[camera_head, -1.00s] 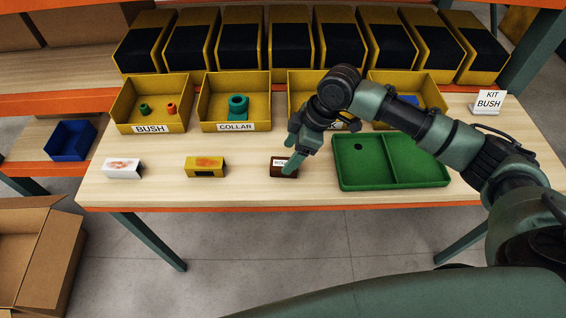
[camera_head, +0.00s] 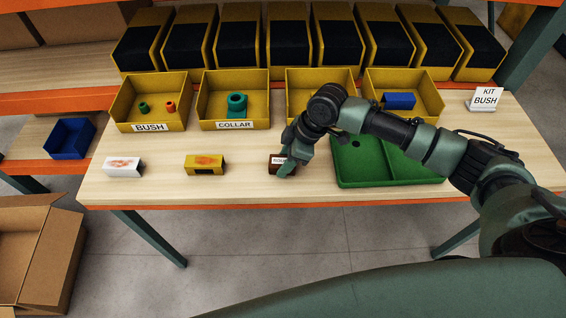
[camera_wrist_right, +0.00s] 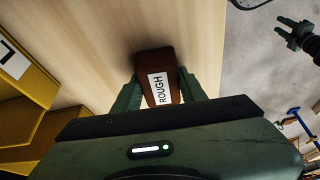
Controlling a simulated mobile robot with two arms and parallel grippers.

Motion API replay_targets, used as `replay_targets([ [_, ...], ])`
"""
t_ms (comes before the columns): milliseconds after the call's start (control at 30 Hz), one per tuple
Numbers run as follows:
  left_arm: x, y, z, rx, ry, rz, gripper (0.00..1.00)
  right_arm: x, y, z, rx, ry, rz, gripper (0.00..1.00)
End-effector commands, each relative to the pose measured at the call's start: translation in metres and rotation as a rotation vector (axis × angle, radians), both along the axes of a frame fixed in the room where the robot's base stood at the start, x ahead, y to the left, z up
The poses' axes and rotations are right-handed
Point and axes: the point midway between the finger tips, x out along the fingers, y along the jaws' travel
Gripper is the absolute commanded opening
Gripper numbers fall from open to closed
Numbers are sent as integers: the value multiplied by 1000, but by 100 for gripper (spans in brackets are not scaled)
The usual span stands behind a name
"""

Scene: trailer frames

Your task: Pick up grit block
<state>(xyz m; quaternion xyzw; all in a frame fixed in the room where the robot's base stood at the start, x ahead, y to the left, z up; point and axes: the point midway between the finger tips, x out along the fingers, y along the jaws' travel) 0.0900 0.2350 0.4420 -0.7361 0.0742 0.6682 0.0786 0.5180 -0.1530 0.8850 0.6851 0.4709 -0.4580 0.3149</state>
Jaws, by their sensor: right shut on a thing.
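The brown block labelled ROUGH (camera_head: 276,160) is on the wooden table, left of the green tray, partly hidden by my right gripper (camera_head: 286,168). In the right wrist view, the right gripper (camera_wrist_right: 160,98) has a finger on each side of the brown block (camera_wrist_right: 158,66) and is shut on it. The label faces the camera. I cannot tell whether the block is clear of the table. My left gripper (camera_wrist_right: 290,30) shows small at the upper right of the wrist view, empty with its fingers apart. It is not in the head view.
A yellow block (camera_head: 205,164) and a white block (camera_head: 122,167) stand further left on the table. The green tray (camera_head: 347,178) is right, partly under my arm. Yellow bins (camera_head: 235,88) line the back; a KIT BUSH sign (camera_head: 486,98) stands back right. The table between the blocks is clear.

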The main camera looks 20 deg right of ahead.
Motion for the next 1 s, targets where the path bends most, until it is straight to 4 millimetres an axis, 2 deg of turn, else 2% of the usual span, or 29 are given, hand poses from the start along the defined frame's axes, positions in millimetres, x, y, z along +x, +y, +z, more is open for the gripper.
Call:
replay_targets([
  [167, -4, 0, -1, 1, 5, 0, 36, 1, 0, 3, 0, -2, 1, 0],
  [367, -4, 1, -4, 1, 6, 1, 36, 1, 0, 22, 2, -4, 0, 0],
  [567, -4, 1, -10, 1, 6, 1, 36, 2, 0, 69, 2, -9, 1, 0],
  [800, -4, 1, -18, 1, 6, 2, 36, 2, 1, 140, 2, -8, 0, 0],
  [1000, -4, 1, -20, 1, 6, 2, 36, 1, 0, 180, 2, -4, 0, 0],
])
